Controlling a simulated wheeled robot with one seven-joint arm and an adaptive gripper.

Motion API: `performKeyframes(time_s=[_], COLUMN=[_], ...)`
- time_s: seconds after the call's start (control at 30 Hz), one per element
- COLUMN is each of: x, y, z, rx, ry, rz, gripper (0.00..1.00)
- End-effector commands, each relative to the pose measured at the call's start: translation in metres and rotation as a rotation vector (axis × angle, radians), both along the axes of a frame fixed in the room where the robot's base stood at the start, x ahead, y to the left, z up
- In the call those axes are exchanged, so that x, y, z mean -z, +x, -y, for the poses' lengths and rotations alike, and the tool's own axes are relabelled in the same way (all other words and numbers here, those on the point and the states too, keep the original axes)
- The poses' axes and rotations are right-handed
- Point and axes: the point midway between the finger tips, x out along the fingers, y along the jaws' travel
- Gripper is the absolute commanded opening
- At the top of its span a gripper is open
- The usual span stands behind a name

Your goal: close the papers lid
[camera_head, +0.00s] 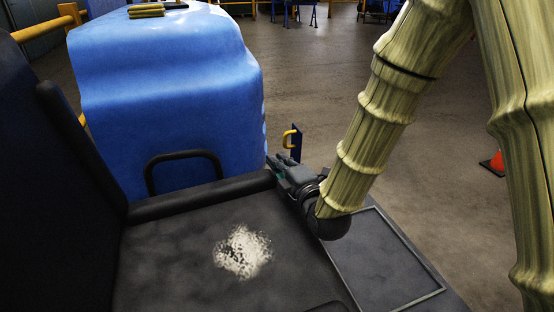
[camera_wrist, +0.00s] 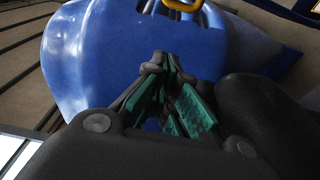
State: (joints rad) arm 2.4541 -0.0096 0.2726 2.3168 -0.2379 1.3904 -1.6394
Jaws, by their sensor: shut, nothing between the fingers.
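A small upright blue panel (camera_head: 297,142) with a yellow handle (camera_head: 289,138) stands just beyond my gripper in the head view. It may be the papers lid; I cannot tell for sure. A yellow handle (camera_wrist: 183,4) also shows at the top edge of the wrist view, ahead of the fingers. My gripper (camera_head: 275,162) is shut and empty, beside the blue machine body and a little short of the panel. In the wrist view its green-padded fingers (camera_wrist: 165,62) meet at the tips, apart from the handle. The panel's lower part is hidden behind my gripper.
The large blue body (camera_head: 170,90) with a black bar handle (camera_head: 184,155) stands at left. A dark seat (camera_head: 170,265) with a worn white patch lies in front. A grey-framed dark panel (camera_head: 430,297) is at right.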

Motion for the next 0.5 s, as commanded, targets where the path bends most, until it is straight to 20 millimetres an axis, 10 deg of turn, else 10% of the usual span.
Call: performKeyframes(time_s=[0.5], x=[0.011], y=[0.032], z=[-0.015], rx=[0.000], ry=[0.003], rz=[0.001], gripper=[0.00])
